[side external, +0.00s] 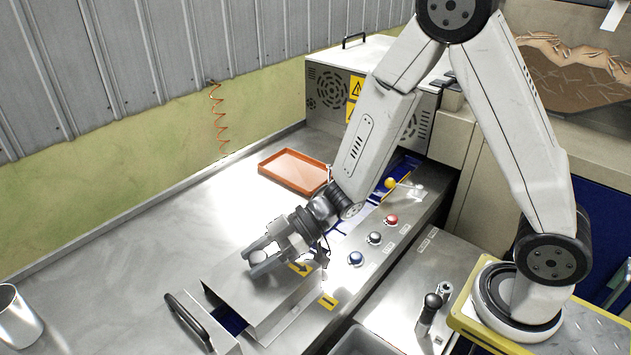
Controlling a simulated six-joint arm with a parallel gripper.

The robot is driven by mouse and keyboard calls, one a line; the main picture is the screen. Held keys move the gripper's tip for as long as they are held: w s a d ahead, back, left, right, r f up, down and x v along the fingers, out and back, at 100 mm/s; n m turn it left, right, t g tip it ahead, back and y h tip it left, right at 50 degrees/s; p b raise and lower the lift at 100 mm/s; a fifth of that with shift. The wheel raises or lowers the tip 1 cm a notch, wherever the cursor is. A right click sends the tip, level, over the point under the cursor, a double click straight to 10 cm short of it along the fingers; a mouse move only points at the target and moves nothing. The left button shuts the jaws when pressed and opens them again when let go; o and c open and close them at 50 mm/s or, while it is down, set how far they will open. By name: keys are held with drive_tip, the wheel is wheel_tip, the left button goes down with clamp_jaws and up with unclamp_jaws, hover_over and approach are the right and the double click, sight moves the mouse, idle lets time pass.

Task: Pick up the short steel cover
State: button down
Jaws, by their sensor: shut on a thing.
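The short steel cover (237,297) is a grey metal piece with a flat top and a folded front side, at the lower middle of the side external view. A yellow arrow label (300,268) shows beside my gripper. My gripper (256,259) is at the cover's upper part, its fingers pointing left, and it is shut on the cover. The exact contact is hard to make out. Dark blue (230,320) shows under the cover's left end. I cannot tell whether the cover is clear of the machine bed.
A black handle (188,322) stands just left of the cover. An orange tray (293,171) lies behind, a steel cup (17,318) at far left. The table between is clear.

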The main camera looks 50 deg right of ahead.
drive_tip(key=shift+r, duration=0.15)
idle(0.6)
drive_tip(key=shift+r, duration=4.95)
